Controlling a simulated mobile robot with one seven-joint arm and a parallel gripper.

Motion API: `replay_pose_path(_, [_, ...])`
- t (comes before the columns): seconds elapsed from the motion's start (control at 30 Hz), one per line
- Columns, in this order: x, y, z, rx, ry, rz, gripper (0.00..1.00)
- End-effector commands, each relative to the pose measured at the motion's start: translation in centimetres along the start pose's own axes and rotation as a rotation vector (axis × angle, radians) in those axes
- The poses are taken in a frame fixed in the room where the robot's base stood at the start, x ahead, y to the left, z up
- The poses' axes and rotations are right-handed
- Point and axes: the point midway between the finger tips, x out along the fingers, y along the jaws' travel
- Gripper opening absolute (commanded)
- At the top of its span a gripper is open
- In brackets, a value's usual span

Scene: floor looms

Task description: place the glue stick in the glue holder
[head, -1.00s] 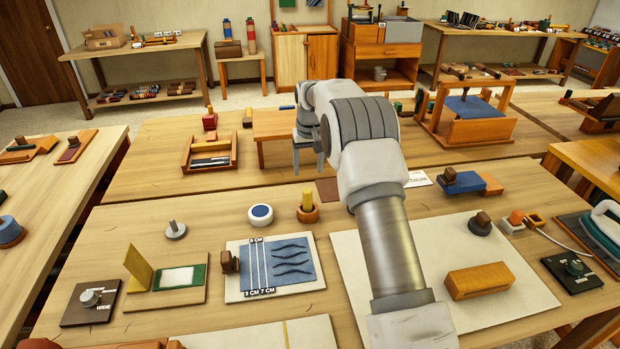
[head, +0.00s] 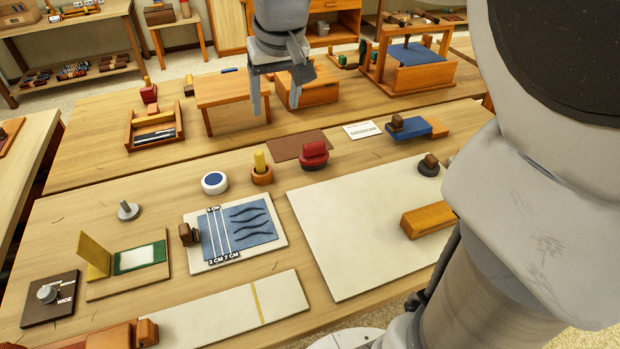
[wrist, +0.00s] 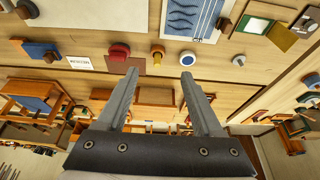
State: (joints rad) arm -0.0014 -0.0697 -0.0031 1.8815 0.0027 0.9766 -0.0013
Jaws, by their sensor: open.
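A yellow upright stick (head: 260,160), which may be the glue stick, stands in a round orange-brown wooden cup (head: 262,177) on the near bench. The cup may be the glue holder; I cannot tell for sure. The stick (wrist: 157,50) and cup (wrist: 157,60) also show in the wrist view, beyond my fingertips. My gripper (head: 276,109) is open and empty. It hangs in the air, above and farther back than the cup, in front of a small wooden stand. Its two fingers (wrist: 160,73) are spread apart in the wrist view.
A white round pot with a blue top (head: 215,182) is left of the cup, and a red knobbed block (head: 314,155) is right of it. A blue cloth board (head: 236,232) lies in front. A large pale board (head: 350,240) lies to the right. A small wooden stand (head: 232,92) is behind.

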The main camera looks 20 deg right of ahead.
Motion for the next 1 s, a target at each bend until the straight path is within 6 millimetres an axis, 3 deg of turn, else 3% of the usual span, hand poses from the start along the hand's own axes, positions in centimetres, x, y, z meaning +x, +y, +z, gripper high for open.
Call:
replay_pose_path(0.2, [-3.2,-0.1,7.7,-0.004,0.058,0.0,0.68])
replay_pose_path(0.5, [-3.7,0.0,17.1,-0.001,0.12,0.004,0.68])
replay_pose_path(0.7, [-3.1,0.0,19.8,-0.002,0.138,0.003,0.68])
replay_pose_path(1.0, [-3.0,0.0,20.1,-0.002,0.138,0.002,0.68])
